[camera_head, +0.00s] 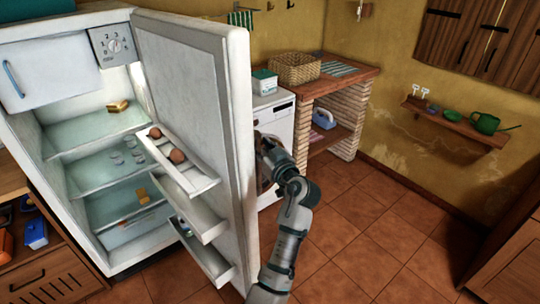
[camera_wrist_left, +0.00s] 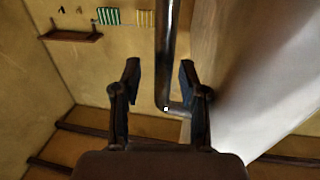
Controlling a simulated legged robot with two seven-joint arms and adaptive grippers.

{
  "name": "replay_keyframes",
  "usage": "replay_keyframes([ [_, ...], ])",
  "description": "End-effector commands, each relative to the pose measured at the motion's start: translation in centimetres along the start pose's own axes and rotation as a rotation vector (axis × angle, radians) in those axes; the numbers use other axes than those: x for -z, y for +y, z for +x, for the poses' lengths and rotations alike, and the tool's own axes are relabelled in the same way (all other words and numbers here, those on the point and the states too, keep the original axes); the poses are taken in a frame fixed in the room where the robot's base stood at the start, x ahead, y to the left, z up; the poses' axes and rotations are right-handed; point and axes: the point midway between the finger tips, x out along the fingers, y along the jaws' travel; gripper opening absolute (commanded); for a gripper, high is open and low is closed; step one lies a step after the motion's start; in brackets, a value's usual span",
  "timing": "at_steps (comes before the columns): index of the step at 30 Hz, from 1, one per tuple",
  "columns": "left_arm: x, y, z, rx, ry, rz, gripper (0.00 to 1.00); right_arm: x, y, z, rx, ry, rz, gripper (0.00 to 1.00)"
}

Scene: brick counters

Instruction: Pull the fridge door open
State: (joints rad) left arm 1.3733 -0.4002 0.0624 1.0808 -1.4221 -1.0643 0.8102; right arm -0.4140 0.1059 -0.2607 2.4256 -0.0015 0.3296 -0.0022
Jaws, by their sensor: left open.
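The white fridge (camera_head: 75,35) stands at the left in the head view. Its door (camera_head: 200,75) is swung wide open, so the lit shelves show. My left arm rises along the outer side of the door, and my left gripper (camera_wrist_left: 160,68) is there, partly hidden by the door edge in the head view. In the left wrist view its two fingers are apart, with a dark bar handle (camera_wrist_left: 172,50) showing between them and the pale door face (camera_wrist_left: 260,75) at the right. I cannot tell whether a finger touches the handle. My right gripper is out of view.
Eggs (camera_head: 176,156) lie in the top door rack. A white washing machine (camera_head: 279,122) and a brick counter (camera_head: 345,85) with a basket (camera_head: 297,68) stand behind the door. A wall shelf (camera_head: 455,125) is at the right. The tiled floor (camera_head: 345,220) in the middle is clear.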

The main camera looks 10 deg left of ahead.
Motion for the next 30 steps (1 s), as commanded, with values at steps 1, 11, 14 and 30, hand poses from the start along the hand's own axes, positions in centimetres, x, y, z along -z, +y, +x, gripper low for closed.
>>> replay_keyframes([
  [1, -0.1, 0.0, -0.9, -0.001, 0.000, -0.001, 0.43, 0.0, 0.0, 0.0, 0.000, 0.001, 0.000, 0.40],
  [11, -0.1, 0.2, -8.1, -0.002, 0.001, 0.000, 0.43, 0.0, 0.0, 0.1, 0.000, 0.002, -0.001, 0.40],
  [14, -0.1, 0.3, -9.6, -0.002, 0.001, 0.001, 0.43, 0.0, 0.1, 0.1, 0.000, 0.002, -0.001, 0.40],
  [30, -0.1, 0.2, -11.0, -0.001, -0.001, 0.001, 0.43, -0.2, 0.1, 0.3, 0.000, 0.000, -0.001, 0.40],
])
